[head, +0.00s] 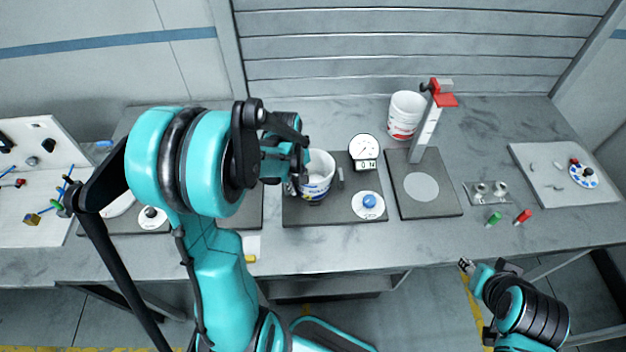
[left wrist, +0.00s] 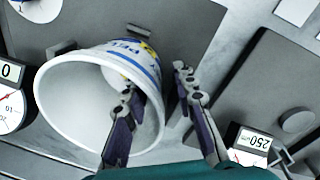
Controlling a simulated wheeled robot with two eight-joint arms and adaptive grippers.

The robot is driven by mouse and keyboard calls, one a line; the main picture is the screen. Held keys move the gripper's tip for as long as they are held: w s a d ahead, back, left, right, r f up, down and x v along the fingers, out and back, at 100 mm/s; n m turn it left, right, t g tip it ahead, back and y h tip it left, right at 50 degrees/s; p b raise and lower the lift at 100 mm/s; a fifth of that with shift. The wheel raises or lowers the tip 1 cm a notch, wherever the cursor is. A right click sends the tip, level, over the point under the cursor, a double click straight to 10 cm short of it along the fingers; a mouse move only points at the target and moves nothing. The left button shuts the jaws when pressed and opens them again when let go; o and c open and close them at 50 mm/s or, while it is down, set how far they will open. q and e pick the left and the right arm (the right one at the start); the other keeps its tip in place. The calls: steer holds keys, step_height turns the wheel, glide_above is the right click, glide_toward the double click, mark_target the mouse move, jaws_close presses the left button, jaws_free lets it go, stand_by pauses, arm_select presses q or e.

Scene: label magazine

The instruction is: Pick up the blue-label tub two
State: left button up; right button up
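A white tub with a blue and yellow label (head: 318,184) stands on a dark grey mat, open side up, in the head view. The tub also fills the left part of the left wrist view (left wrist: 85,95). My left gripper (head: 299,184) is at the tub's left side in the head view. In the left wrist view my left gripper (left wrist: 154,88) is open, one finger over the tub's mouth and the other outside its wall, with a visible gap outside. My right gripper (head: 466,265) is off the table's front edge, too small to judge.
A red-label tub (head: 404,117) stands at the back beside a red-topped post (head: 428,125). A dial gauge (head: 364,148) and a blue knob (head: 369,201) are close right of the blue-label tub. Green and red pegs (head: 493,219) lie farther right.

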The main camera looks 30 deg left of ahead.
mark_target(301, 195)
arm_select(q)
steer(key=f, duration=0.3)
steer(key=shift+w+b, duration=0.25)
steer(key=shift+b, duration=0.05)
steer(key=shift+d, duration=0.1)
jaws_close()
steer(key=shift+r, duration=0.15)
steer(key=shift+r+p, duration=0.3)
steer(key=shift+r, duration=0.3)
step_height(301, 195, up, 3)
steer(key=shift+p, duration=0.45)
steer(key=s+d+r+p, duration=0.2)
steer(key=s+d+r, duration=0.4)
steer(key=d, duration=0.3)
steer(key=shift+s+d+r, duration=0.3)
steer(key=shift+s+d, duration=0.05)
